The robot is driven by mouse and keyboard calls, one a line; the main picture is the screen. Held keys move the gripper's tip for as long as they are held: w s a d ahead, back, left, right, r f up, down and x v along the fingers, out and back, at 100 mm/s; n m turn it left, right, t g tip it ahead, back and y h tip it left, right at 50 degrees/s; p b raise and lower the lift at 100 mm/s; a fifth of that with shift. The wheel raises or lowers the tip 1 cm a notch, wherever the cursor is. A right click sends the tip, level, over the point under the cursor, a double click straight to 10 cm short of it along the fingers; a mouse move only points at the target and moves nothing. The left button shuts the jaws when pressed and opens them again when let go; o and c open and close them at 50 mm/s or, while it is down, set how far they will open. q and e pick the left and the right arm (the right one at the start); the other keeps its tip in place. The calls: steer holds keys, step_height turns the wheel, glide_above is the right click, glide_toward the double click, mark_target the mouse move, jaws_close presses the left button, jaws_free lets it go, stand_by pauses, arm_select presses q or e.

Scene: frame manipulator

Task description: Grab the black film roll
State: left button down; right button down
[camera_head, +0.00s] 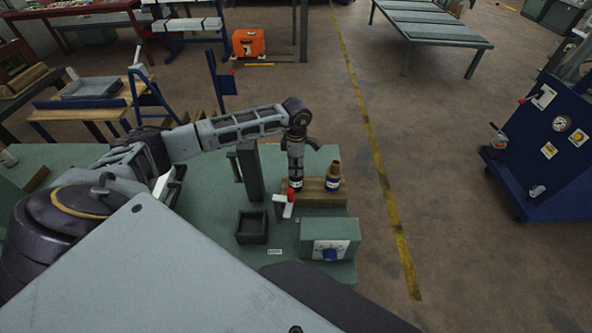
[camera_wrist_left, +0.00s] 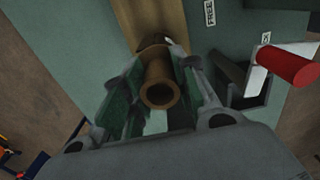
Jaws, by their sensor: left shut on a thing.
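A dark film roll (camera_head: 296,184) with a pale label band stands upright at the wooden rack (camera_head: 318,200) on the green table. My left gripper (camera_head: 296,173) comes down over it from above and is shut on it. In the left wrist view the roll's brown hollow core (camera_wrist_left: 160,88) shows between the fingers of the gripper (camera_wrist_left: 157,105), which hide most of its body. A second roll (camera_head: 333,180), with a brown top and a blue label band, stands upright just right of the gripper, apart from it. My right gripper is not in view.
A red handle (camera_head: 291,195) on a white lever is close in front of the gripper; it also shows in the wrist view (camera_wrist_left: 290,65). A dark square open box (camera_head: 252,228) and a control box (camera_head: 330,238) with a blue knob stand nearer. A dark post (camera_head: 250,171) rises left of the gripper.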

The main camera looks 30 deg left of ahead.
arm_select(q)
steer(key=shift+w+r, duration=0.1)
steer(key=shift+r, duration=0.5)
step_height(320, 180, up, 8)
steer(key=shift+f+b, duration=0.15)
steer(key=shift+b, duration=0.45)
steer(key=shift+r, duration=0.55)
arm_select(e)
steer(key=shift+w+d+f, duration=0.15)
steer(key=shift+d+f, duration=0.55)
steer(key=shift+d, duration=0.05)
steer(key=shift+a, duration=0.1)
